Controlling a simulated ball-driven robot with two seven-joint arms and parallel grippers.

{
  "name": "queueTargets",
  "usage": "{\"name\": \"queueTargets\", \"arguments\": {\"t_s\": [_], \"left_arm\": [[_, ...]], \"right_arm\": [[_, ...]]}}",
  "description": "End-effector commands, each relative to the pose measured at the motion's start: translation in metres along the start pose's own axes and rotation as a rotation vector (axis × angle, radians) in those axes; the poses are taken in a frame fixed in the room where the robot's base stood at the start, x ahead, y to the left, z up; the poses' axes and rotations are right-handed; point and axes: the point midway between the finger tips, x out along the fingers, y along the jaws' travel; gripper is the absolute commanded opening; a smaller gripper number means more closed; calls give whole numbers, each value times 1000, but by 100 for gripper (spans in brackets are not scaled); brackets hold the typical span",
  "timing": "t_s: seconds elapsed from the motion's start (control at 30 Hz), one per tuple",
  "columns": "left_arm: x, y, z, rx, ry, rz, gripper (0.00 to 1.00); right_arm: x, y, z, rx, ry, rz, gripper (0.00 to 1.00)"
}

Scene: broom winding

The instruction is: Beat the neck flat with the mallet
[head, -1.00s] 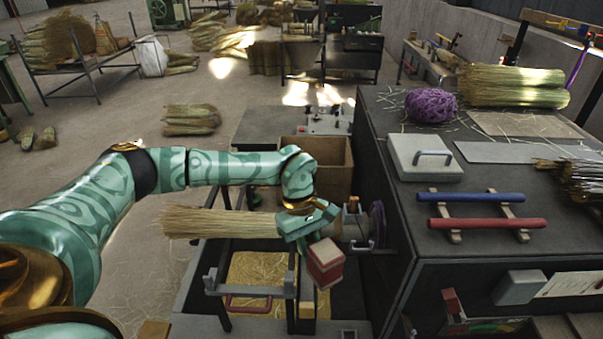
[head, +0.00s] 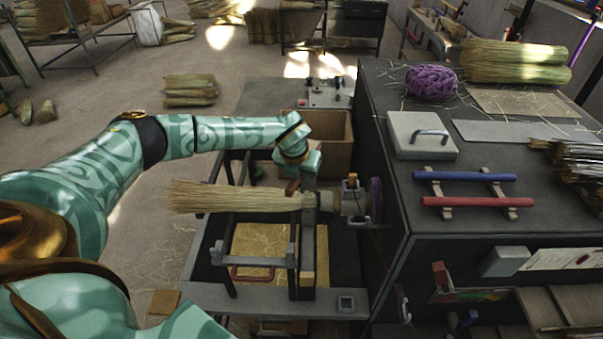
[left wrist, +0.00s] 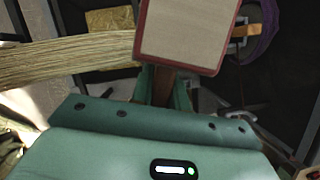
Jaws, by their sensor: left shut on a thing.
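The broom's straw bundle (head: 235,197) lies level across the winding stand, its brush end to the left. Its neck (head: 327,201) is at the right, near a clamp and a purple spool (head: 376,201). My left gripper (head: 293,187) is over the neck's left side, shut on the mallet. In the left wrist view, the mallet's head (left wrist: 187,37) shows a pale face with a red rim, and its handle (left wrist: 162,86) runs between my fingers. The head covers part of the neck there. My right gripper is not in view.
The dark bench (head: 385,110) at the right holds a grey box (head: 421,140), blue and red bars (head: 463,176), purple twine (head: 432,82) and straw. A cardboard box (head: 330,150) stands behind the broom. A metal frame (head: 250,258) with a straw-littered tray is in front.

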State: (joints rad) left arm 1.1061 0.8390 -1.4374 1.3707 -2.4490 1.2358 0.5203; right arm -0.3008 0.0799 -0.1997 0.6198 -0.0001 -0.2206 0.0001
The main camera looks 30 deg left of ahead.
Motion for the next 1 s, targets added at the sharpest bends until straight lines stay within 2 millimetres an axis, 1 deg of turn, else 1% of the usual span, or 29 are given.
{"name": "queueTargets", "arguments": {"t_s": [0.03,0.2,0.3,0.5,0.57,0.67,0.7,0.83,0.87,1.0], "left_arm": [[7,0,-2,0,-1,0,0],[22,0,-8,1,0,-2,0],[24,0,-9,1,0,-2,0],[22,0,-8,2,0,-3,0],[27,0,-10,2,1,-3,0],[54,0,-21,2,4,-1,0],[70,0,-27,2,6,-1,0],[120,0,-45,1,7,-2,0],[106,0,-39,1,3,-2,0],[90,1,-34,1,2,-2,0]], "right_arm": [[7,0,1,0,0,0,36],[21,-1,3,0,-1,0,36],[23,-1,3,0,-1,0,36],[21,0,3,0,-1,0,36],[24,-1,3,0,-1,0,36],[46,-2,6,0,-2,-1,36],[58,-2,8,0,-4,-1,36],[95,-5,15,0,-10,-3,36],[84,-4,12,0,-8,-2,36],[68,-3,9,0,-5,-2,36]]}}
